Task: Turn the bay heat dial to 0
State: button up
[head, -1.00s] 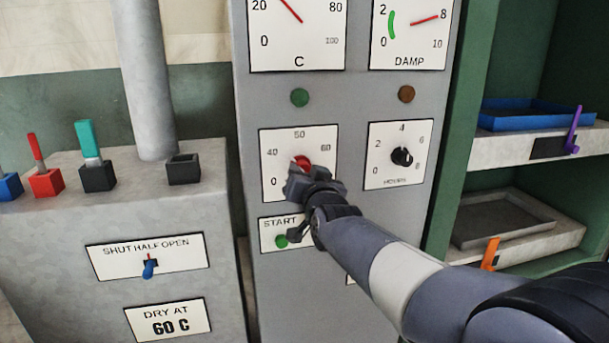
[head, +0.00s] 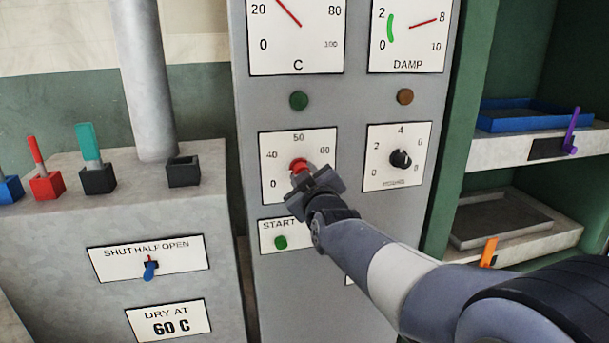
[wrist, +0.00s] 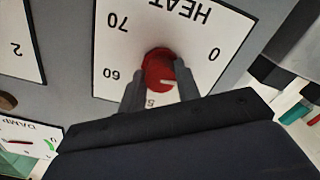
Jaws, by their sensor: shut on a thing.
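The bay heat dial is a red knob (head: 299,164) on a white plate (head: 325,138) marked 0, 40, 50 and 60 in the head view. In the wrist view the plate is upside down and reads HEAT, and the red knob (wrist: 157,66) sits between my two dark fingers. A pale mark on the knob's lower edge there appears to point between the 50 side and the covered part of the scale. My gripper (head: 305,174) is shut on the knob and hides the plate's lower right. It also shows in the wrist view (wrist: 160,76).
A HOURS dial (head: 400,158) with a black knob is to the right. A green START button (head: 281,242) is just below. Gauges C (head: 298,50) and DAMP (head: 409,45) are above. Levers stand on the left block, and trays (head: 535,113) sit on shelves at right.

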jog(key=n, duration=0.4)
dwell(0.6)
jog(key=o, duration=1)
jog(key=shift+c, duration=0.2)
jog(key=shift+s, duration=0.1)
jog(key=v, duration=1)
jog(key=shift+s, duration=0.3)
jog(key=shift+r, duration=0.1)
jog(key=x, duration=1.1)
